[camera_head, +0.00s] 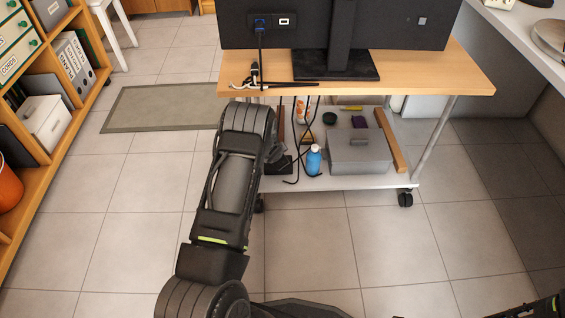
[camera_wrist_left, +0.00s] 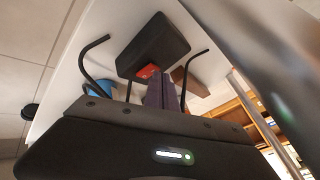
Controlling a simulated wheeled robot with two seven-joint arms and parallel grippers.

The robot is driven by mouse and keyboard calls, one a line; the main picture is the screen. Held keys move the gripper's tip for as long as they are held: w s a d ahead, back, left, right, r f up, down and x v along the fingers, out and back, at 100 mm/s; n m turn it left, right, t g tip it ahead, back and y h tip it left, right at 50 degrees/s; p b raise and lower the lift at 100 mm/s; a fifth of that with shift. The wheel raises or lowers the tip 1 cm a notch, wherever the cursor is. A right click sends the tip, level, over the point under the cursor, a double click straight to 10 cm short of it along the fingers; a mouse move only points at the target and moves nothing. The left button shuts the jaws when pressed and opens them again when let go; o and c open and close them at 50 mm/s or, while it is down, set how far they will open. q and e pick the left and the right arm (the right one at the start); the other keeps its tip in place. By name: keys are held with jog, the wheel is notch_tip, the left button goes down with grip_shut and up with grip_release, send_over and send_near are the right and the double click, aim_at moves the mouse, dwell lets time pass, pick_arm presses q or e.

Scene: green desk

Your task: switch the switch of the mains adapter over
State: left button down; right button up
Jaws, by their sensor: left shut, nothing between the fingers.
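The mains adapter is a black block (camera_wrist_left: 153,45) with a red switch (camera_wrist_left: 148,71) on its near edge, on the white lower shelf of the desk cart. A black block beside my left arm in the head view (camera_head: 278,166) looks like the same adapter. My left gripper (camera_wrist_left: 160,82) is shut and empty, its fingertips right at the red switch; I cannot tell whether they touch it. Which way the switch is tipped is not clear. In the head view my left forearm hides this gripper. My right gripper is out of view.
Black cables (camera_wrist_left: 91,66) loop beside the adapter. A blue bottle (camera_head: 314,160) and a grey box (camera_head: 358,152) stand on the shelf to its right. The wooden desktop (camera_head: 420,75) with a monitor is above. A cart leg (camera_head: 437,135) stands at right.

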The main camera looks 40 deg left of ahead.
pick_arm(q)
jog(key=shift+f, duration=0.25)
jog(key=shift+r+p, duration=2.05)
jog(key=shift+r, duration=1.5)
